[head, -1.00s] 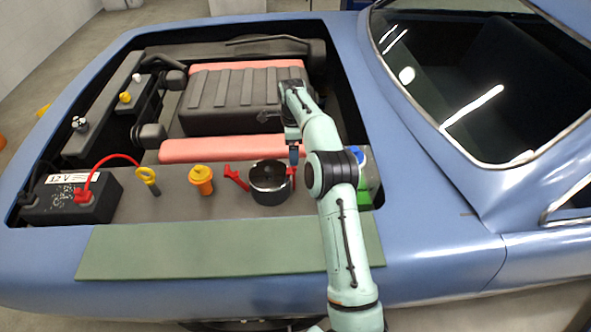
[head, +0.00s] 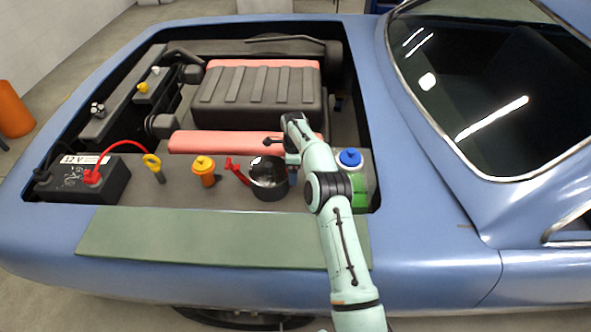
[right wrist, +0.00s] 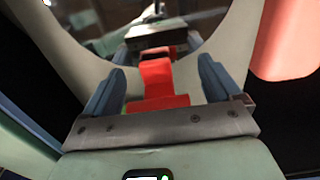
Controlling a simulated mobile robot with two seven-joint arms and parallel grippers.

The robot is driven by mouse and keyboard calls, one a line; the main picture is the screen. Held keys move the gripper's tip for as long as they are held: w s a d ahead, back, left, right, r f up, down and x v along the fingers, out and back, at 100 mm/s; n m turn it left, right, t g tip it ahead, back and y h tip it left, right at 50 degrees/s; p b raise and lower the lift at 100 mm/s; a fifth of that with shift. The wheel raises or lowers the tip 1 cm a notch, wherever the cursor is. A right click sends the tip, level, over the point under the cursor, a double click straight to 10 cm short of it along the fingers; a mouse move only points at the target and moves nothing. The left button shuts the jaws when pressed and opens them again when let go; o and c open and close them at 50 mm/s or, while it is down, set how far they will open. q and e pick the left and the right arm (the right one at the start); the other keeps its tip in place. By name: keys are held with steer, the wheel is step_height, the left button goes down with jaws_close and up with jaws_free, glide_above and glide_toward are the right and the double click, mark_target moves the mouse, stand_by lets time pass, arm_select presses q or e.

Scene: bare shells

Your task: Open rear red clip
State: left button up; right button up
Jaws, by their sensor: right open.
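A dark round canister (head: 268,178) with a shiny top stands in the engine bay. One red clip (head: 237,171) sticks up on its left side in the head view. My right gripper (head: 292,176) is at the canister's right side, pointing down, and covers that side in the head view. In the right wrist view a red clip (right wrist: 156,82) lies between the two blue fingers of my right gripper (right wrist: 162,66). The fingers are apart, with gaps on both sides of the clip. My left gripper is not in view.
An orange-capped filler (head: 204,170), a yellow dipstick ring (head: 153,163) and a 12 V battery (head: 85,180) stand left of the canister. A blue-capped bottle (head: 350,158) is close on the right of my arm. A pink-red bar (head: 220,142) runs behind.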

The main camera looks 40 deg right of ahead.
steer(key=c, duration=1.5)
steer(key=shift+o, duration=0.2)
steer(key=shift+s+d+t+y, duration=0.5)
steer(key=shift+s+d, duration=0.05)
steer(key=shift+d, duration=0.05)
steer(key=shift+s+d+f, duration=0.15)
steer(key=shift+s+d, duration=0.15)
steer(key=shift+f, duration=0.1)
steer(key=shift+s, duration=0.1)
steer(key=o, duration=1.5)
steer(key=shift+f, duration=0.1)
steer(key=shift+c, duration=0.2)
